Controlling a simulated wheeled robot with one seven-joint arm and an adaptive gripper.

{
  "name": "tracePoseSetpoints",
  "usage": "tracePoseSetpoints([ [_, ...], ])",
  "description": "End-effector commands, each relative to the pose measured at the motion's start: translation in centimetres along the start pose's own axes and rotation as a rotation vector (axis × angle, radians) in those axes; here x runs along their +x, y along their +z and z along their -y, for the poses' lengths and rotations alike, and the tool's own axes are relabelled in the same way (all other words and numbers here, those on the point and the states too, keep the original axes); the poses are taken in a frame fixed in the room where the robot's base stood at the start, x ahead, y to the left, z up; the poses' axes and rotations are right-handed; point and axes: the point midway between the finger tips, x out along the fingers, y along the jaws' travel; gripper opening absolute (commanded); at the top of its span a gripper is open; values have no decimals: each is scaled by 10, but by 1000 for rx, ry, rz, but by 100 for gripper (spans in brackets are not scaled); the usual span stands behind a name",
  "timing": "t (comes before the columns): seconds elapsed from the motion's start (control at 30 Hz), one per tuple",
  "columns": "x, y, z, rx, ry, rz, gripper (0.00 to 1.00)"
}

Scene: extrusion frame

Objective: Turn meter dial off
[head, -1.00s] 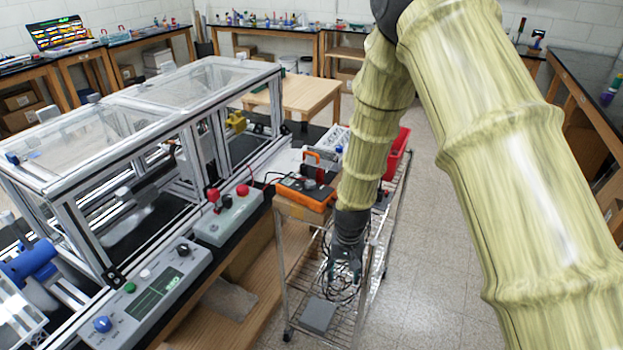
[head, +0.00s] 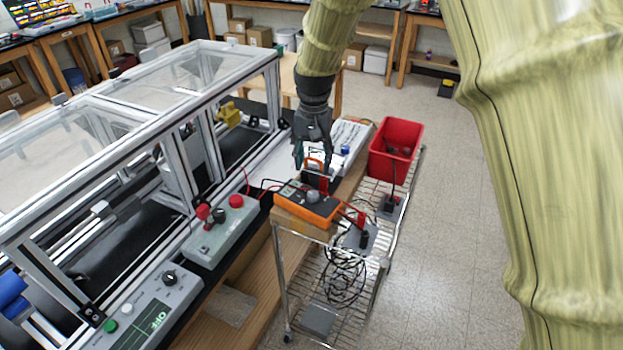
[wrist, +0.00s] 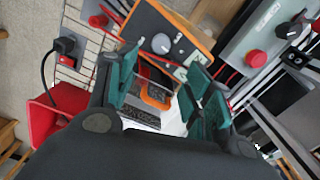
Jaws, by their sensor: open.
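The orange meter (head: 318,207) lies on top of the wire cart, with its face up. Its grey dial (head: 312,196) is on the face; which setting it points to is too small to tell. In the wrist view the meter (wrist: 180,25) is beyond the fingers, and the dial (wrist: 161,43) shows above the gap between them. My gripper (head: 312,160) is open, above and just behind the meter in the head view. Its green-padded fingers (wrist: 160,90) are apart, with an orange-and-black object (wrist: 156,95) visible between them.
A red bin (head: 396,150) stands at the cart's right. Red leads and a black plug (head: 364,238) lie near the meter. A grey control box (head: 220,229) with red knobs and the extrusion frame (head: 150,130) stand to the left. Floor is clear at right.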

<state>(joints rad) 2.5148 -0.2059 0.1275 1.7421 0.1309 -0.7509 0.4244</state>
Motion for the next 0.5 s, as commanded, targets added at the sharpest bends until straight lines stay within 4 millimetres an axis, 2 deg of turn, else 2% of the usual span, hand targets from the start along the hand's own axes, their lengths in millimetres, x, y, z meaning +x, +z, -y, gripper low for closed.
tracePoseSetpoints([
  [0.17,9,6,1,-3,0,-1,51],
  [0.5,60,-1,4,-4,2,6,51],
])
